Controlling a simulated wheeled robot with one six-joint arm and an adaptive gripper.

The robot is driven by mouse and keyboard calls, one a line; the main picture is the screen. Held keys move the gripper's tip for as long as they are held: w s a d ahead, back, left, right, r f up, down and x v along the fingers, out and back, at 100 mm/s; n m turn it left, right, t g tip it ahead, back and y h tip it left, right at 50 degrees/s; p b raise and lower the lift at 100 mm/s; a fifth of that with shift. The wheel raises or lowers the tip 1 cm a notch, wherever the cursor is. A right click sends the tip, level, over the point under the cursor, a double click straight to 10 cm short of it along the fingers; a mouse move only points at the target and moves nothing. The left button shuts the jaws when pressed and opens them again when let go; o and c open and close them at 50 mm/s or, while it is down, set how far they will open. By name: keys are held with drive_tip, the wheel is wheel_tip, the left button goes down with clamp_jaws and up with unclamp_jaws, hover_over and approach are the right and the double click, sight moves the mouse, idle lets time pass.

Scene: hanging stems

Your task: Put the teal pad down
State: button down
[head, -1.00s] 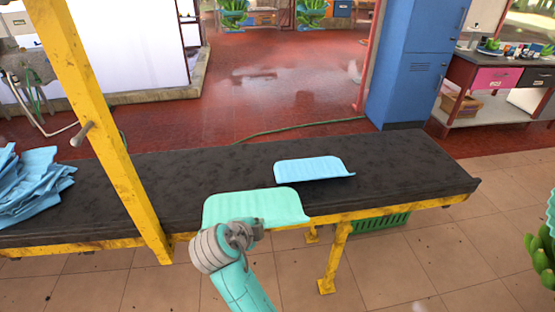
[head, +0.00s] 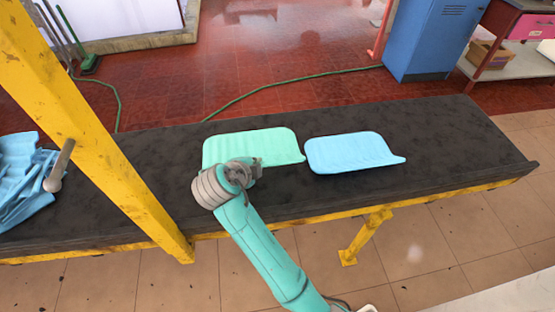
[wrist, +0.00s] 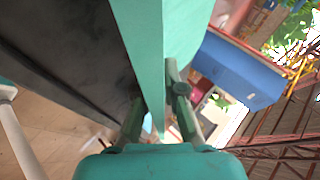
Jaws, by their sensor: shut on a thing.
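The teal pad (head: 262,146) is a pale green-teal sheet with a curled right end. In the head view it is over the dark belt table (head: 420,132), left of a similar light blue pad (head: 350,152). My gripper (head: 247,172) is at the pad's near left edge and is shut on it. In the wrist view the teal pad (wrist: 158,45) runs up between the fingers of my gripper (wrist: 157,105). I cannot tell whether the pad touches the table.
A pile of blue sheets (head: 22,180) lies at the table's left end. The table right of the blue pad is clear. A blue locker (head: 430,40) stands behind.

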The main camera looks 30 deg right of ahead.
wheel_tip(320, 180, down, 8)
drive_tip(key=shift+r, duration=0.25)
drive_tip(key=c, duration=1.3)
unclamp_jaws()
drive_tip(key=v, duration=1.2)
drive_tip(key=shift+s, duration=0.1)
